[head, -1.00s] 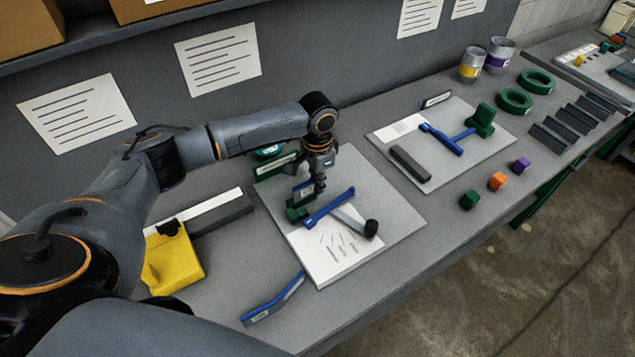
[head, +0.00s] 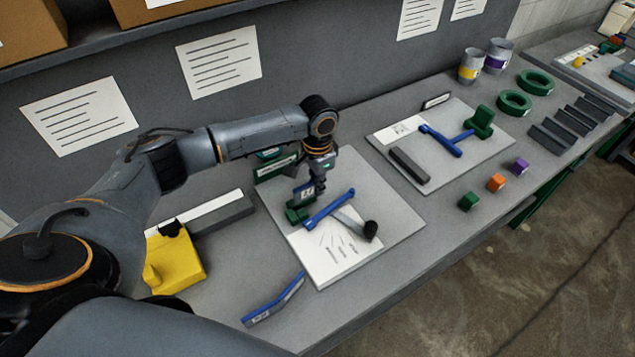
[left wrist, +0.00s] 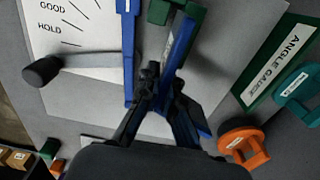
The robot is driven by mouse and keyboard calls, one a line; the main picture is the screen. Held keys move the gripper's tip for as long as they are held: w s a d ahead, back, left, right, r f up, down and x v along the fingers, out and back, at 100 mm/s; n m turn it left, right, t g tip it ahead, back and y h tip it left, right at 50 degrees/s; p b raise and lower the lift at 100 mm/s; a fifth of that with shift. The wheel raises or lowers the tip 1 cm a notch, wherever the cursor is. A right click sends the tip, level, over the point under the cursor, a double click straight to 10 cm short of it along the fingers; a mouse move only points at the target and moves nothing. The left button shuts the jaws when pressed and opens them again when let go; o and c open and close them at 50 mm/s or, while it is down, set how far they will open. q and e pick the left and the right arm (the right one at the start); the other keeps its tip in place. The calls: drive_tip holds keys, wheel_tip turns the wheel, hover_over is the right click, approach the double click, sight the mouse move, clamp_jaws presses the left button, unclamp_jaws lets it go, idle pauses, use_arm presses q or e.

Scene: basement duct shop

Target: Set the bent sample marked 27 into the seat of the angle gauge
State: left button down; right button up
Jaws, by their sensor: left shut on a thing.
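The angle gauge has a pale board (head: 385,225), a green seat block (head: 298,212), a blue bar (head: 330,207) and a grey pointer with a black knob (head: 371,229). My left gripper (head: 318,187) is shut on a blue bent sample with a white label (head: 307,191), upright at the seat. The label is too small to read surely. In the left wrist view the fingers (left wrist: 164,82) grip the blue strip (left wrist: 180,42), beside the green block (left wrist: 160,12). Whether the sample touches the seat's floor is hidden. My right gripper is not in view.
Another blue bent sample (head: 272,301) lies near the front edge. A yellow block-like tool (head: 175,262) stands left of the board. An orange object (left wrist: 243,142) and the ANGLE GAUGE sign (left wrist: 272,68) are close to the gripper. A second board (head: 475,165) lies to the right.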

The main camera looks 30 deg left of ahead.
use_arm(q)
drive_tip(key=shift+f, duration=0.3)
idle(0.4)
drive_tip(key=shift+f+b, duration=0.35)
drive_tip(key=shift+f, duration=0.7)
drive_tip(key=c, duration=1.4)
unclamp_jaws()
drive_tip(key=shift+c, duration=0.2)
wheel_tip(320, 180, up, 12)
drive_tip(key=shift+r, duration=0.1)
